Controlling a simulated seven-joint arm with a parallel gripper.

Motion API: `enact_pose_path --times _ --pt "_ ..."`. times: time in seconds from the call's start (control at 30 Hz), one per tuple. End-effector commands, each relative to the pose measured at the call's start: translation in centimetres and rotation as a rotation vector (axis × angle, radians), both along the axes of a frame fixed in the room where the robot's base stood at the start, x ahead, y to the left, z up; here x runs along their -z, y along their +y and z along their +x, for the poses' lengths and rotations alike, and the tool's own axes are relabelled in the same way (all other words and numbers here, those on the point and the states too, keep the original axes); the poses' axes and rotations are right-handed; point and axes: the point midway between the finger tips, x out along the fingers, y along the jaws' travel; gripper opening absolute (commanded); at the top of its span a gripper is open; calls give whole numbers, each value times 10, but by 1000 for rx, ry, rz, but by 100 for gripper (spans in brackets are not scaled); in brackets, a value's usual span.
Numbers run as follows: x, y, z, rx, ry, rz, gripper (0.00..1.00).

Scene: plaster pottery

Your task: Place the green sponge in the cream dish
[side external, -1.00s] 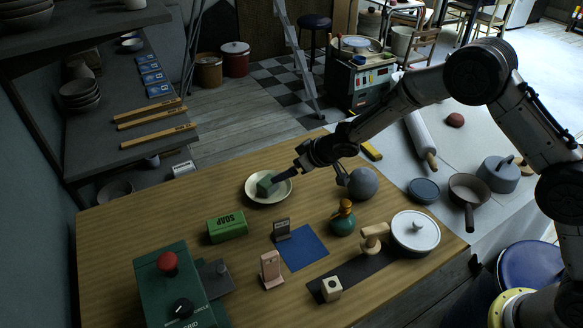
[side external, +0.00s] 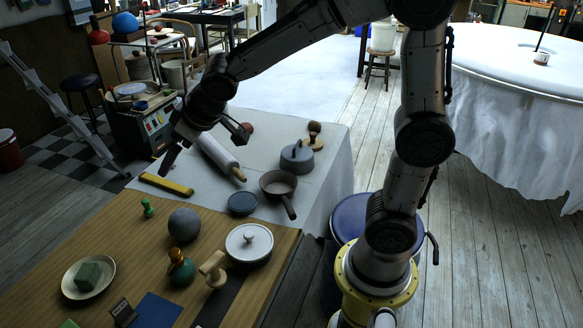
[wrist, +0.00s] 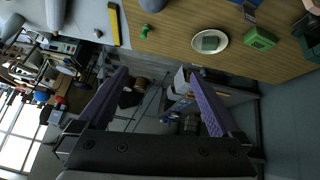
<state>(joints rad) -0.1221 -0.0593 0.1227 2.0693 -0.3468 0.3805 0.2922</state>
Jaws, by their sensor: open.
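The green sponge (side external: 88,275) is a small block resting inside the round cream dish (side external: 109,271), at the lower left of the side view. In the wrist view the sponge (wrist: 210,43) lies within the rim of the dish (wrist: 194,42), near the top. My gripper (side external: 206,147) is raised well above and beyond the wooden table, clear of the dish. Its jaws are spread wide with nothing between them. Both fingers of my gripper (wrist: 158,78) show in the wrist view.
A small green piece (side external: 147,208) and a yellow bar (side external: 166,185) lie farther back. A green soap box (wrist: 260,38) is near the dish.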

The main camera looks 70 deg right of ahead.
Motion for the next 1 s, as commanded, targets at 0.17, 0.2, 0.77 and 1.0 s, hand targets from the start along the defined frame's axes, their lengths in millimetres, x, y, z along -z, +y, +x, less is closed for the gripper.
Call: enact_pose_path --times 0.17,0.2,0.77,1.0 --pt "-28 -26 -99 69 50 22 100" --pt "-30 -28 -121 78 63 30 100" --pt "-9 -24 -260 79 165 115 100" --pt "-9 -24 -259 80 164 114 100"
